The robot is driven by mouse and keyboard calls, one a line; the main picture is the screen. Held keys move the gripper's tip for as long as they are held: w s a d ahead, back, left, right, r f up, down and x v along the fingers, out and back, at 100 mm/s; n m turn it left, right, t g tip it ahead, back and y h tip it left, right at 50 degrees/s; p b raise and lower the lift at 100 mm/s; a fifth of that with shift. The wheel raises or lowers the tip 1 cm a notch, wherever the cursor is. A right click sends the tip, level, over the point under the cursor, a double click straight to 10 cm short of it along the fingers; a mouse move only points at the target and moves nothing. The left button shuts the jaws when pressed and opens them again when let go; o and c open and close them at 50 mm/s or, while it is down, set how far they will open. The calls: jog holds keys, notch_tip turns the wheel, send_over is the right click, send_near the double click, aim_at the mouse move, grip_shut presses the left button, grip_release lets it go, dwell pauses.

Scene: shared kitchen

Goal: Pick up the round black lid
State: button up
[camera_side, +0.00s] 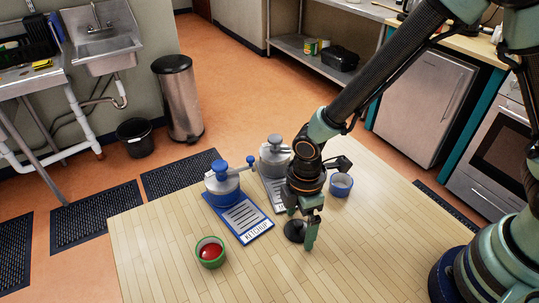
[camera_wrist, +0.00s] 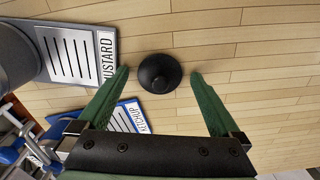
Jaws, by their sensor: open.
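The round black lid (camera_wrist: 160,73) lies on the wooden table, dark and domed with a knob at its middle. In the wrist view it is centred ahead of my gripper (camera_wrist: 159,84), between the lines of the two green fingers. The fingers are spread wide with nothing between them but the lid and bare wood. In the side view the lid (camera_side: 294,231) shows beside my gripper (camera_side: 306,232), partly hidden by a finger. I cannot tell whether the gripper touches it.
A blue-topped pump jar (camera_side: 223,186) stands on the ketchup card (camera_side: 244,222). A grey pump jar (camera_side: 273,160) stands on the mustard card (camera_wrist: 80,55), close to my gripper. A green bowl of red sauce (camera_side: 210,252) and a grey-blue cup (camera_side: 341,185) stand nearby. The front right tabletop is clear.

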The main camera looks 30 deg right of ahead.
jog(key=c, duration=1.3)
jog(key=shift+r, duration=0.15)
